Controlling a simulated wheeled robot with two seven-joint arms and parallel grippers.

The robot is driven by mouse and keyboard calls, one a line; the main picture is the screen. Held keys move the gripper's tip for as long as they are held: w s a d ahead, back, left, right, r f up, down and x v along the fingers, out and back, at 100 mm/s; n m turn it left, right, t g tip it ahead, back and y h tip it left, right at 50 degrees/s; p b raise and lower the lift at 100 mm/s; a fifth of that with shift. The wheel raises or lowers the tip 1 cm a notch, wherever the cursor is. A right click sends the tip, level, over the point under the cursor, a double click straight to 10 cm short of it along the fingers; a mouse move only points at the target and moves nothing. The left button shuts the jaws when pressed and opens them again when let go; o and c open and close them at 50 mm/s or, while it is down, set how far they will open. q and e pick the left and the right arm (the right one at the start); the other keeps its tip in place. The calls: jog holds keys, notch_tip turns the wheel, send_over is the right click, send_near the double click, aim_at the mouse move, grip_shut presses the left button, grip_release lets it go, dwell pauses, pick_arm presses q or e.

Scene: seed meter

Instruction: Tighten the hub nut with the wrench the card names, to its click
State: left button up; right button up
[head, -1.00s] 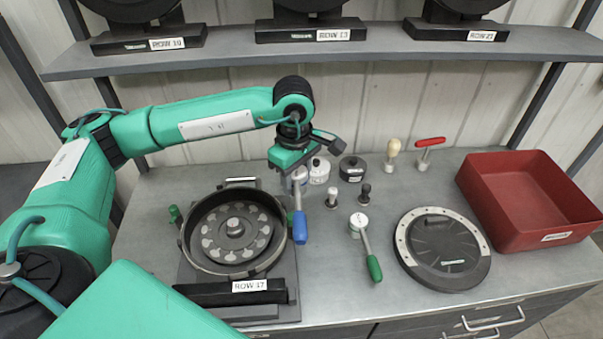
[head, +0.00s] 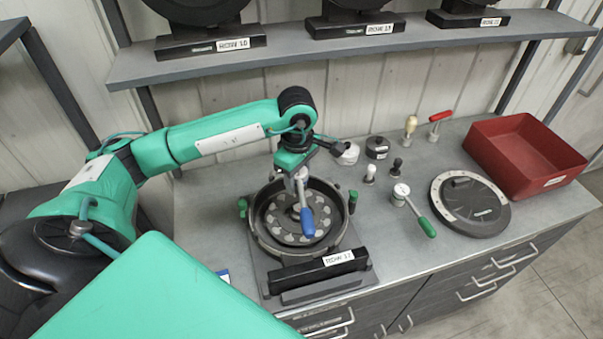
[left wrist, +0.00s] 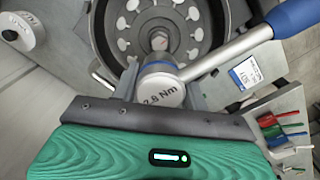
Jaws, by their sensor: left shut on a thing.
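My left gripper (head: 299,170) is shut on the head of the blue-handled wrench (head: 307,222) and holds it over the open seed meter (head: 251,238). In the left wrist view the wrench's round cap (left wrist: 161,91) seems to read 2.8 Nm; the middle digit is unclear. The hub nut (left wrist: 159,41) shows just beyond the wrench head, at the centre of the seed disc. I cannot tell a gap in height. A green-handled wrench (head: 402,192) lies on the bench to the right. A small blue and white card (left wrist: 245,73) lies beside the meter. My right gripper is out of view.
A dark round cover (head: 470,203) and a red bin (head: 528,152) are on the right of the bench. Small knobbed parts and a red-handled tool (head: 438,121) stand toward the back. A shelf (head: 330,58) with more meters runs above.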

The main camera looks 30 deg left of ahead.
pick_arm(q)
jog(key=shift+w+d+f, duration=0.1)
jog(key=shift+w+f, duration=0.05)
jog(key=shift+f, duration=0.2)
jog(key=shift+f+b, duration=0.4)
jog(key=shift+f, duration=0.2)
notch_tip(320, 180, down, 2)
jog(key=shift+f+b, duration=0.15)
jog(key=shift+b, duration=0.3)
jog(key=shift+f+b, duration=0.6)
jog(key=shift+f, duration=0.3)
jog(key=shift+f+b, duration=0.55)
jog(key=shift+b, duration=0.05)
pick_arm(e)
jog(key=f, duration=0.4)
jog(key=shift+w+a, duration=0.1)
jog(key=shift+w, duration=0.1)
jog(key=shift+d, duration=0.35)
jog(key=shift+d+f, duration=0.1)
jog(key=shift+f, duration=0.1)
